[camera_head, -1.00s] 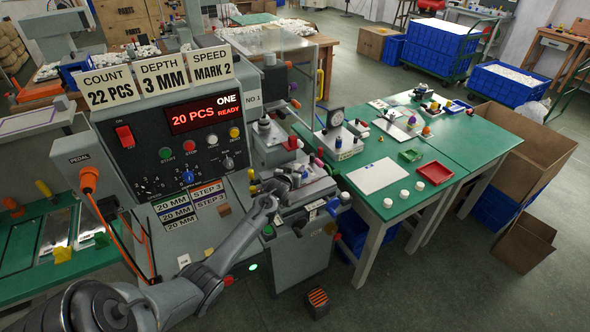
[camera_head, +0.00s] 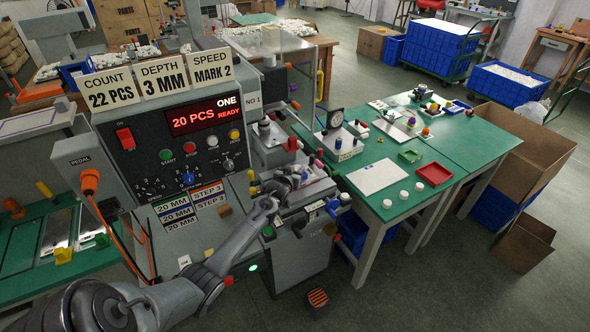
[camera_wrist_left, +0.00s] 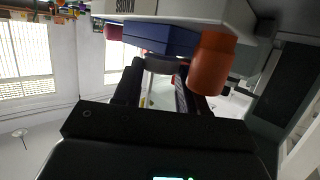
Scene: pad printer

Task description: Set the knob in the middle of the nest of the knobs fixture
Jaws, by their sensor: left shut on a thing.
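My left gripper (camera_head: 285,185) is at the front of the pad printer (camera_head: 185,150), over its work bed. In the left wrist view my left gripper (camera_wrist_left: 165,78) is shut on a dark grey rounded piece (camera_wrist_left: 168,64), probably the knob, just below a blue block (camera_wrist_left: 165,38). In the head view the hand hides the piece, and the nest of the knobs fixture cannot be made out. An orange cylinder (camera_wrist_left: 212,62) is close beside the fingers in the left wrist view. My right gripper is not in view.
Coloured knobs and levers crowd the printer bed around the hand. The green table (camera_head: 440,150) at the right holds a white sheet (camera_head: 374,177), several white round pieces (camera_head: 404,194), a red tray (camera_head: 434,173) and a dial gauge stand (camera_head: 337,142).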

